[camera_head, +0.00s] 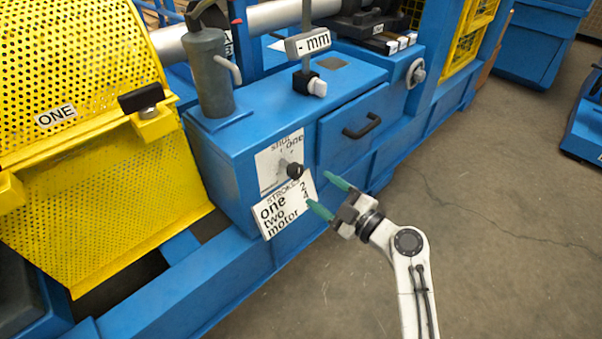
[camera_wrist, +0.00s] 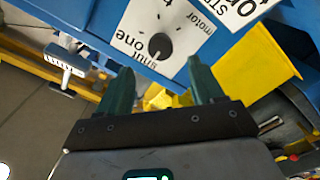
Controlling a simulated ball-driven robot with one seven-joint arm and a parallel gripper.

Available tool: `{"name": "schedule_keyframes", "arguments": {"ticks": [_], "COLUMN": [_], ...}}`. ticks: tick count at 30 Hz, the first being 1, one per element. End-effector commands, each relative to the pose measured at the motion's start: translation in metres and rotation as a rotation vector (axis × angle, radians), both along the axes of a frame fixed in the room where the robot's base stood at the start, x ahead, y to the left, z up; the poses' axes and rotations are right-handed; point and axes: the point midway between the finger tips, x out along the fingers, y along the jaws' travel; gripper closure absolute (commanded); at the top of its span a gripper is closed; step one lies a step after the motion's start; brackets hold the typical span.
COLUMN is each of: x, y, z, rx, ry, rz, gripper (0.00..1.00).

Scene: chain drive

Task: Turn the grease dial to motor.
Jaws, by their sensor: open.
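The grease dial is a black knob (camera_head: 294,171) on a white plate (camera_head: 268,168) on the front of a blue cabinet. In the wrist view the knob (camera_wrist: 160,45) is surrounded by labels, with "shut", "one" and "motor" legible. A faint mark on the knob seems to face the "shut" side, but I cannot tell its setting for certain. My gripper (camera_head: 319,189) has two green fingers, open and empty, just right of and below the knob in the head view. In the wrist view the knob appears between and beyond the fingertips (camera_wrist: 160,66), apart from them.
A white "STROKES" card (camera_head: 285,206) is just below the dial plate. A drawer with a black handle (camera_head: 362,126) is to the right. A grey pump with a lever (camera_head: 209,75) stands on top of the cabinet. A yellow perforated guard (camera_head: 110,190) is at left.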

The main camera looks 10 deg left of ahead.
Motion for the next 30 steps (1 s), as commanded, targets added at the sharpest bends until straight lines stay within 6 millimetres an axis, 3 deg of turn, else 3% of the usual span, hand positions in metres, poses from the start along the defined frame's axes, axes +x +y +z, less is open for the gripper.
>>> {"name": "schedule_keyframes", "arguments": {"ticks": [15, 30], "x": [0.051, 0.059], "y": [0.067, 0.076], "z": [0.000, 0.000], "rx": [-0.001, -0.002], "ry": [0.001, 0.003], "rz": [0.003, 0.001], "gripper": [0.33, 0.36]}}
